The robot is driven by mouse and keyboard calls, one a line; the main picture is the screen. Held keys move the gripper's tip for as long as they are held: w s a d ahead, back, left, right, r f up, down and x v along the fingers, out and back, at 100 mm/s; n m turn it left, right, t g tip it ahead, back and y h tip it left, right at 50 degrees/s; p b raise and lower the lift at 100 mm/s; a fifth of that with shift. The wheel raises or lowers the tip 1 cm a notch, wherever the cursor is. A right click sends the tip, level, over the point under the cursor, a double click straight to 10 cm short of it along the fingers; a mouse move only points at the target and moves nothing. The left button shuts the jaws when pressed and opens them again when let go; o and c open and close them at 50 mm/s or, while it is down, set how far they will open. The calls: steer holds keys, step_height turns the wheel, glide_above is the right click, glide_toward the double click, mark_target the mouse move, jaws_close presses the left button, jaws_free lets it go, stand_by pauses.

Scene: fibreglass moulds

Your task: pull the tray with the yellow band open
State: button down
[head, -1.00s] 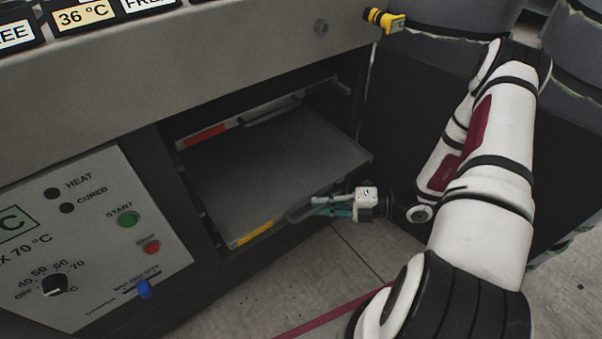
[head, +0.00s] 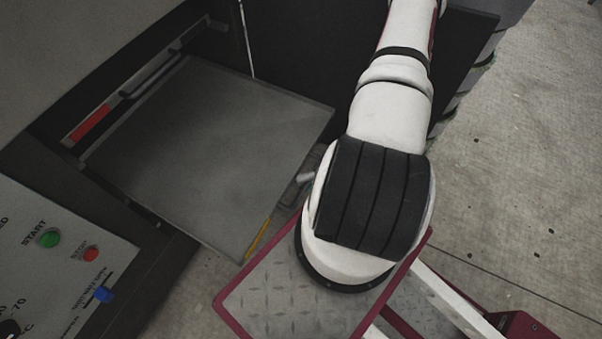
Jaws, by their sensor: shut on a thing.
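The tray with the yellow band (head: 215,150) is a flat grey tray and sticks well out of the dark cabinet opening. Its yellow band (head: 257,240) shows on the front edge. My gripper (head: 305,178) is at the handle on that front edge, shut on it. Only a small part of the gripper shows. My own arm hides the rest of it and most of the handle.
A tray with a red band (head: 90,122) sits inside the opening, behind and above the pulled tray. A control panel (head: 60,250) with a green START button, a red button and a blue slider is at the lower left. Concrete floor is free at the right.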

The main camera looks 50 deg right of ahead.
steer(key=c, duration=1.7)
jaws_free()
steer(key=shift+o, duration=0.2)
steer(key=v, duration=1.2)
